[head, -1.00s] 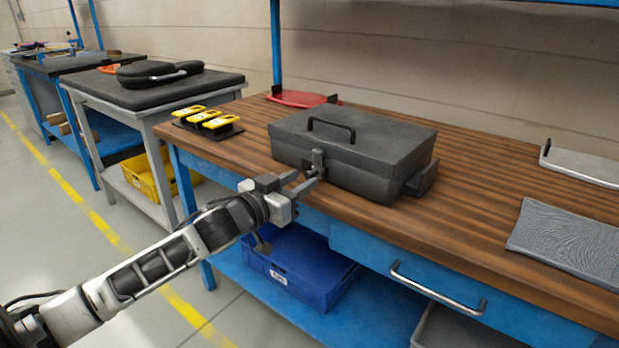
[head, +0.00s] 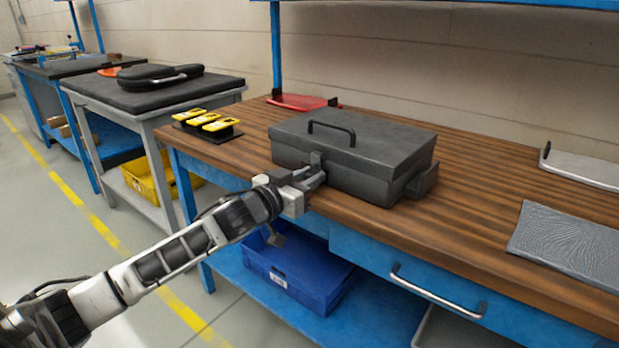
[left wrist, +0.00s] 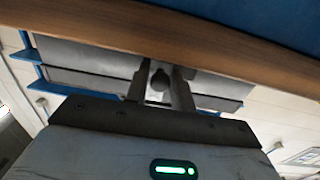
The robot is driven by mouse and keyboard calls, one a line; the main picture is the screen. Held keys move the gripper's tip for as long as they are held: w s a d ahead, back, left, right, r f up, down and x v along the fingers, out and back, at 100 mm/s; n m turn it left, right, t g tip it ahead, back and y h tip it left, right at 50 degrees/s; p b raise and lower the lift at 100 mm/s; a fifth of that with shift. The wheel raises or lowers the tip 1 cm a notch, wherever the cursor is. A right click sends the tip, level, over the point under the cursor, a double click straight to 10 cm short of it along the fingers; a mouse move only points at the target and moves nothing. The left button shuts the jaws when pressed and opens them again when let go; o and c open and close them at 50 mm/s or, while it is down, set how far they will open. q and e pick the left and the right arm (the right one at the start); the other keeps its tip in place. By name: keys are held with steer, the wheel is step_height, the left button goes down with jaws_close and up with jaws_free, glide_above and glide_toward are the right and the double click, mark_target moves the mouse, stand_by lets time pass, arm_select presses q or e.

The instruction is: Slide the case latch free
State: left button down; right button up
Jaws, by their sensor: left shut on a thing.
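The dark grey case (head: 365,152) sits closed on the wooden bench, with a handle (head: 331,127) on its lid. Its latch (head: 316,161) is on the front face, at the seam between lid and body. My left gripper (head: 314,178) is at the case front, its fingers shut on the latch. In the left wrist view the latch (left wrist: 159,82) shows between the two fingers, with the case front (left wrist: 90,80) behind it. The fingers hide part of the latch in the head view. My right gripper is not in view.
Yellow-topped items (head: 207,121) stand at the bench's left end. A red item (head: 298,102) lies behind the case, and a grey textured mat (head: 570,243) at right. The bench front has a drawer handle (head: 437,293). A blue bin (head: 296,270) stands below.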

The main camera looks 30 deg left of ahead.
arm_select(q)
steer(key=a, duration=0.2)
steer(key=shift+w+a+p, duration=0.15)
steer(key=shift+a+p, duration=0.2)
steer(key=shift+p, duration=0.05)
steer(key=shift+a, duration=0.15)
steer(key=c, duration=1.4)
jaws_free()
steer(key=shift+a, duration=0.1)
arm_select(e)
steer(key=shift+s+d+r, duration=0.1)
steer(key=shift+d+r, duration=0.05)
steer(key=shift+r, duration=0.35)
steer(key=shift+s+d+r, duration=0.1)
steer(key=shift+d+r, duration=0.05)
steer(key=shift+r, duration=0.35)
arm_select(q)
steer(key=s, duration=0.5)
steer(key=s+a+p, duration=0.1)
steer(key=s, duration=0.4)
steer(key=s+a+p, duration=0.1)
steer(key=s, duration=0.4)
steer(key=shift+s, duration=0.4)
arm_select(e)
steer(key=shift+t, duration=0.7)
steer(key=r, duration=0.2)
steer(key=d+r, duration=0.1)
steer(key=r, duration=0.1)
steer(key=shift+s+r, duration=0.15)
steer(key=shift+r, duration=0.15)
